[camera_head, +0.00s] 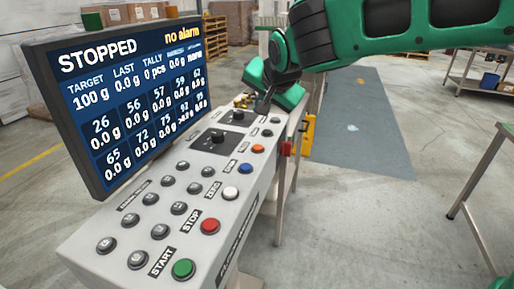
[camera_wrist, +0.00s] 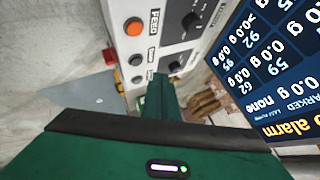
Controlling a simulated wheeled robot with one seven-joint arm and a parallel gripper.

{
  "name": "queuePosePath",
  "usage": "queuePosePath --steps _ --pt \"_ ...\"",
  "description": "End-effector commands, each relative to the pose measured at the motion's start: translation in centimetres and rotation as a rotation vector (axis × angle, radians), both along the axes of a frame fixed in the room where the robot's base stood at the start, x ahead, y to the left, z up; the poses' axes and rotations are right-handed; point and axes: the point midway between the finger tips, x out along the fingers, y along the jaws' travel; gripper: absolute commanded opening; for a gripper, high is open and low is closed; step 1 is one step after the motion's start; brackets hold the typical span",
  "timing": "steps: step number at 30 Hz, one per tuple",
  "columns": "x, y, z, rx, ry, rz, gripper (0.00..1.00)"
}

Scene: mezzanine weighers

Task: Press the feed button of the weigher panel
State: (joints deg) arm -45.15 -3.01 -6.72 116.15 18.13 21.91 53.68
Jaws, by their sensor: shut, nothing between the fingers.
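The weigher panel (camera_head: 150,210) is a long grey sloped console with rows of buttons. The feed button is orange; it shows in the head view (camera_head: 258,148) towards the far right edge, and in the wrist view (camera_wrist: 133,27) beside the label FEED. My gripper (camera_head: 263,107) is shut and empty over the far end of the panel, beyond the feed button and apart from it. In the wrist view my gripper (camera_wrist: 162,92) points at the panel near two dark buttons, with the orange one farther up the picture.
A screen (camera_head: 130,95) reading STOPPED and no alarm stands along the panel's left. Start (camera_head: 183,269), stop (camera_head: 210,226), white (camera_head: 231,193) and blue (camera_head: 245,168) buttons line the near edge. Dark knobs (camera_head: 218,137) sit nearby. A red box (camera_head: 287,148) is on the side.

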Motion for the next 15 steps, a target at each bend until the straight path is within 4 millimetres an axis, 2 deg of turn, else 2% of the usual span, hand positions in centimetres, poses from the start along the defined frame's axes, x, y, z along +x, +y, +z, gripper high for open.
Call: queuePosePath --steps 3,15 --pt "0.03 0.57 0.18 0.008 -0.005 0.002 0.0" --pt "0.05 0.36 -0.32 0.005 -0.004 0.001 0.0"
